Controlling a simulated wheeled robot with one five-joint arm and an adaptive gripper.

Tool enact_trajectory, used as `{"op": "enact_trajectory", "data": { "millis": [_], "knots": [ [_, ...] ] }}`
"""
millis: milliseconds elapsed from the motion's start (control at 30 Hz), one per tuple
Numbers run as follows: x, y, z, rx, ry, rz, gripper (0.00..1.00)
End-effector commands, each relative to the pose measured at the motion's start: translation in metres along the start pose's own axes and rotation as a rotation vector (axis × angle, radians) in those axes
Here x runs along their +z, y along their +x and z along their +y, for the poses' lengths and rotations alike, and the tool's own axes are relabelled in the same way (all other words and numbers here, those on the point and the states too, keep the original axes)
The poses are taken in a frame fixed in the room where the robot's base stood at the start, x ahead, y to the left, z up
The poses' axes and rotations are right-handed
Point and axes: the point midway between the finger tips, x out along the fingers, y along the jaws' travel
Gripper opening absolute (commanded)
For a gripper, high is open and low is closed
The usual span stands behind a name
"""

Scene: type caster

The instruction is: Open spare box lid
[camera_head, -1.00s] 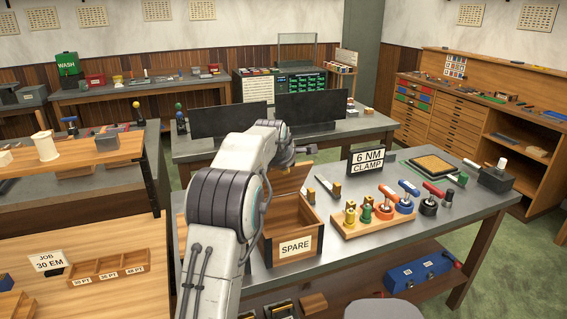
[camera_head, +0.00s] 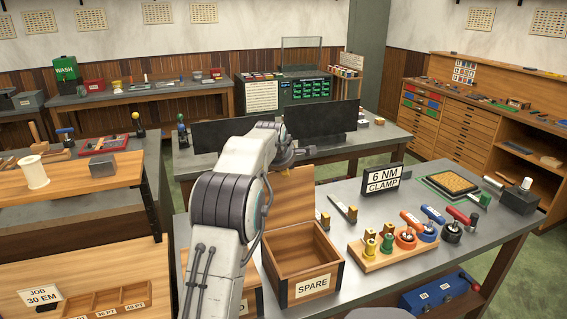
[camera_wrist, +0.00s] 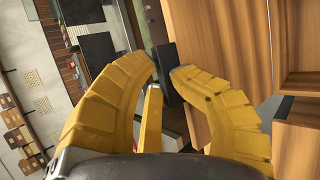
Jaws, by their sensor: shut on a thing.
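The spare box (camera_head: 313,285) is a wooden box with a SPARE label, standing on the grey bench. Its lid (camera_head: 290,215) stands raised at the back, and the inside shows open and looks empty. My gripper (camera_head: 290,157) is at the lid's top edge, partly hidden behind my arm in the head view. In the wrist view, my yellow fingers (camera_wrist: 165,66) close on a dark tab (camera_wrist: 166,76) beside the wooden lid panel (camera_wrist: 204,35). The box's wooden wall (camera_wrist: 296,145) shows at the right there.
A rack of coloured tools (camera_head: 400,248) and the 6 NM CLAMP sign (camera_head: 382,180) stand right of the box. Dark panels (camera_head: 228,132) stand behind my gripper. Another wooden box, mostly hidden by my arm, adjoins the spare box on the left.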

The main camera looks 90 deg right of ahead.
Motion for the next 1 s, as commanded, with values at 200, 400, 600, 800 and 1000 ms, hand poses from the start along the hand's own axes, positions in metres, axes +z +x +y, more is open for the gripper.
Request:
{"op": "enact_trajectory", "data": {
  "millis": [200,400,600,800,1000],
  "knots": [
    [-0.0028,0.0039,-0.0053,-0.012,-0.003,0.005,0.0],
    [-0.0033,0.0042,-0.0058,-0.014,-0.003,0.006,0.0],
    [-0.0036,0.0044,-0.0063,-0.015,-0.003,0.007,0.27],
    [-0.0034,0.004,-0.0058,-0.014,-0.002,0.007,0.44],
    [-0.0023,0.0025,-0.0037,-0.009,-0.002,0.004,0.44]
  ]
}}
